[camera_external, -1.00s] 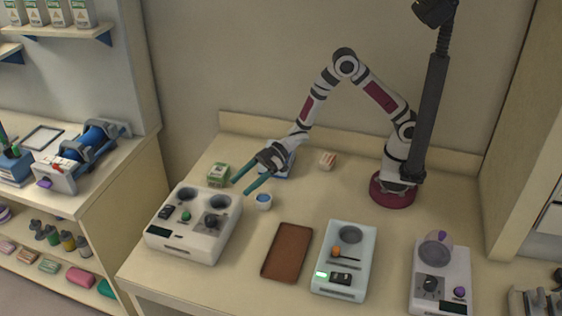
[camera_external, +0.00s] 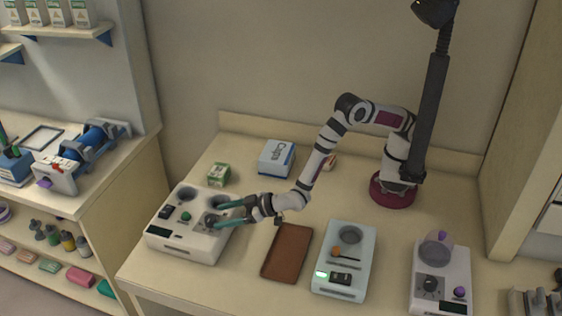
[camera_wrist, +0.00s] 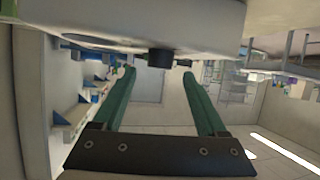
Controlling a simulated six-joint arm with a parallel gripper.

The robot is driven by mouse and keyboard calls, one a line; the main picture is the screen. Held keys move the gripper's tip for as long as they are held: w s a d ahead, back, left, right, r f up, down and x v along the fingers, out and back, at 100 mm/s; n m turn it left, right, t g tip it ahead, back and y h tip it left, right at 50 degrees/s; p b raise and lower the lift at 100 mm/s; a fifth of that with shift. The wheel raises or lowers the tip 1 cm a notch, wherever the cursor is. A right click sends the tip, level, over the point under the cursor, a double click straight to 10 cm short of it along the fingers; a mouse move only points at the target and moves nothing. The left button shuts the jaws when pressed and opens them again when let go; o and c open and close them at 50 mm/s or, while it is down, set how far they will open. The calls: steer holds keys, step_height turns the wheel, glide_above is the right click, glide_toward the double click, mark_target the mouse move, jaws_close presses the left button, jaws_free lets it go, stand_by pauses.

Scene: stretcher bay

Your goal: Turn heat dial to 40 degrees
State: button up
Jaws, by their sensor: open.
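A white machine (camera_external: 180,246) with two round wells stands at the left of the table. Its dark dial (camera_external: 209,220) sits on the top face at the right, beside a green button (camera_external: 186,216). My gripper (camera_external: 216,214) is open and reaches in from the right, its teal fingers lying on either side of the dial. In the wrist view, a short dark knob (camera_wrist: 160,58) shows between the two finger ends (camera_wrist: 160,72), under the white body (camera_wrist: 215,20). I cannot tell whether the fingers touch it, nor read any degree marks.
A brown tray (camera_external: 287,253) lies right of the machine. A pale device with a green display (camera_external: 344,262) and a white device with a purple button (camera_external: 440,278) stand further right. A green box (camera_external: 219,174) and a blue-white box (camera_external: 277,157) are behind.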

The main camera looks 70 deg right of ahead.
mark_target(211, 218)
steer(key=x, duration=0.5)
steer(key=shift+w+f, duration=0.1)
steer(key=shift+w, duration=0.1)
jaws_close()
